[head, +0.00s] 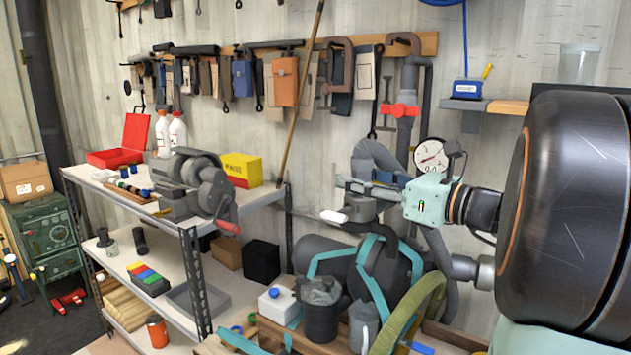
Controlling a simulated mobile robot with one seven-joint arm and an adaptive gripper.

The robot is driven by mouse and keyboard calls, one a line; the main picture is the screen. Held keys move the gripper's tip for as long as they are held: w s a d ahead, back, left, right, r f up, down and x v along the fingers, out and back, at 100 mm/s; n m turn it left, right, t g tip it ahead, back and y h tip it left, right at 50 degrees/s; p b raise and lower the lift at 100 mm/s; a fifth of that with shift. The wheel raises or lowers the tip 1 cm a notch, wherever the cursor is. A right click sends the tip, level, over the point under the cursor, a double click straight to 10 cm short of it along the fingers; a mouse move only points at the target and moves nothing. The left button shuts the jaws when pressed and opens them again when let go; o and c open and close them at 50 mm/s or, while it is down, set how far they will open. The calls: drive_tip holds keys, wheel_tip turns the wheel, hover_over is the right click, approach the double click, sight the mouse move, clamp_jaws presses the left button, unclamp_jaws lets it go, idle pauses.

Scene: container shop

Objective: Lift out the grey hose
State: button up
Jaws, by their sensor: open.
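A thick grey hose (374,155) arches up behind my gripper, in front of the wall. A grey length also shows below the gripper's teal body and runs down towards a grey fitting at the right; I cannot tell if it is the same hose. My gripper (343,198) comes in from the right, with its fingers pointing left. It is open, and I see nothing held between the fingers. The fingers overlap the lower part of the arch in the picture; I cannot tell whether they touch it. The gripper and arm hide part of the hose.
Below stands a cluttered wooden crate (270,328) with a dark grey pot (321,312), a white can (278,304), teal straps (369,285) and an olive ribbed hose (407,312). A dial gauge (430,156) is close behind the gripper. A loaded shelf unit (191,270) stands left.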

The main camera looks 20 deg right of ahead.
clamp_jaws()
drive_tip(key=shift+r, duration=0.2)
idle(0.3)
